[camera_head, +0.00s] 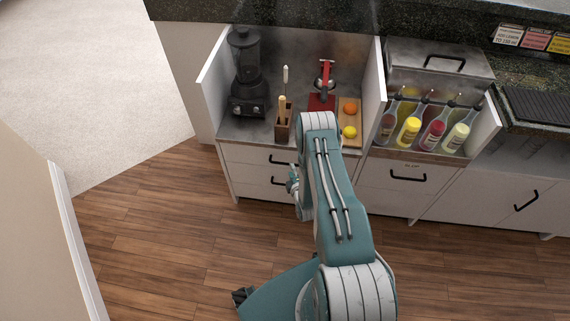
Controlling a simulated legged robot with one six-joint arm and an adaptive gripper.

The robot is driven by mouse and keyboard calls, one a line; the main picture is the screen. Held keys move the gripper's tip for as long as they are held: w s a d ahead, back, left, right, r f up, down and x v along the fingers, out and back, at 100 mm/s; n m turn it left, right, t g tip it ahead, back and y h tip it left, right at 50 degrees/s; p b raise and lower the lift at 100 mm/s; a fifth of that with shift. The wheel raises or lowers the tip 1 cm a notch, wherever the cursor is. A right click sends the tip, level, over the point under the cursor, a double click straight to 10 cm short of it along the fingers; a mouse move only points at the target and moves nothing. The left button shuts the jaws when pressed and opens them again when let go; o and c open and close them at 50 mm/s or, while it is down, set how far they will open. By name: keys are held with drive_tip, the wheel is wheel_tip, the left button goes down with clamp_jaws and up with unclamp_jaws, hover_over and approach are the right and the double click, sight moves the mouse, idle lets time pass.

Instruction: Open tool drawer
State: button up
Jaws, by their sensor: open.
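A white cabinet below the bar has two stacked drawers on the left, an upper one (243,155) and a lower one (250,187). Both look shut. The upper drawer has a black bar handle (284,160), and the lower has a similar handle (278,181). A drawer to the right (385,172) has its own black handle (408,176) and also looks shut. I cannot tell which is the tool drawer. My gripper (292,181) is open, small in view, in front of the left drawers near their handles. My arm hides their right part, and I cannot tell if the gripper touches anything.
Above the left drawers stand a blender (246,75), a wooden block with utensils (283,124), a red press (323,85) and a board with fruit (350,118). Several bottles (433,135) stand right. A wall edge (75,235) is left. Wooden floor (170,230) lies clear.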

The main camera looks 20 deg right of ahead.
sight(286, 164)
drive_tip(key=s+a+f, duration=0.1)
drive_tip(key=s+f, duration=0.2)
drive_tip(key=shift+n+t, duration=0.3)
drive_tip(key=x, duration=1)
drive_tip(key=shift+w+d+f, duration=0.2)
clamp_jaws()
